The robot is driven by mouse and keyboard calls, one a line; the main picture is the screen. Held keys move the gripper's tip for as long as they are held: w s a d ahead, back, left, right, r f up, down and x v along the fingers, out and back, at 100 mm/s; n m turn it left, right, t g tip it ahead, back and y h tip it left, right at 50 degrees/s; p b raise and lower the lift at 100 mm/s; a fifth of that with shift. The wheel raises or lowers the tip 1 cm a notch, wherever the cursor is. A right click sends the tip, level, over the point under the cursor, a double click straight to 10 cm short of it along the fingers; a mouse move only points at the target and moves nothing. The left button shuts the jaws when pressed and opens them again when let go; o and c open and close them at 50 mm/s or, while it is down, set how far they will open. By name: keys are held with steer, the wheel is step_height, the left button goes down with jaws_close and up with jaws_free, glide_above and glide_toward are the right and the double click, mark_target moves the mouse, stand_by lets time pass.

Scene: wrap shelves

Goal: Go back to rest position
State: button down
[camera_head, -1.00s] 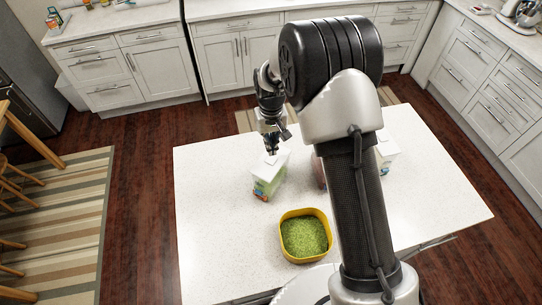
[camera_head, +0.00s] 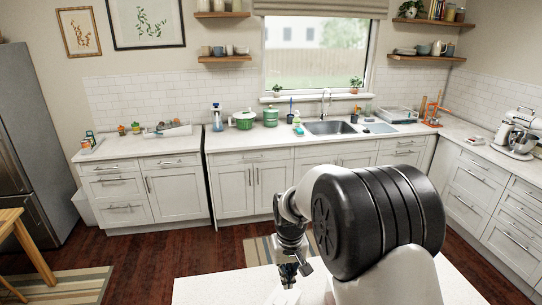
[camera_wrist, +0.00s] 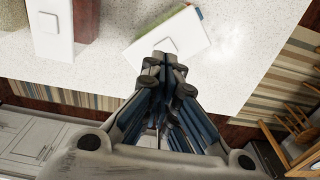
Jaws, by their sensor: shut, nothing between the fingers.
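My gripper (camera_head: 289,279) is shut and empty, pointing down over the white island top (camera_head: 210,288) at the bottom of the head view. In the wrist view, my gripper (camera_wrist: 165,62) has its fingertips together in front of a white carton (camera_wrist: 190,35) with a green edge. I cannot tell whether the tips touch the carton. A second white carton (camera_wrist: 48,30) stands at the upper left of the wrist view, beside a brownish item (camera_wrist: 86,18). My arm covers part of the island in the head view.
The back counter (camera_head: 240,141) holds a green pot (camera_head: 243,121), a sink (camera_head: 330,128) and small items. A fridge (camera_head: 28,140) stands left. Wooden chairs (camera_wrist: 296,128) show at the right of the wrist view. Dark floor lies between island and cabinets.

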steer(key=s+d+r+t+b, duration=0.1)
steer(key=s+d+r+b, duration=0.1)
steer(key=s+b, duration=0.15)
steer(key=s+d+r+m+b, duration=0.1)
steer(key=s+d+r+b, duration=0.15)
steer(key=s, duration=0.25)
steer(key=s+d+r+t+b, duration=0.1)
steer(key=s+d+r+b, duration=0.15)
steer(key=s, duration=0.25)
steer(key=s+d+f+b, duration=0.1)
steer(key=s+f+b, duration=0.1)
steer(key=s, duration=0.3)
steer(key=s+f+t+b, duration=0.1)
steer(key=s+f+b, duration=0.1)
steer(key=s, duration=0.3)
steer(key=s+d+f+m+t+b, duration=0.1)
steer(key=s+f+b, duration=0.1)
steer(key=s+b, duration=0.2)
steer(key=shift+s+d, duration=0.3)
steer(key=shift+s, duration=0.75)
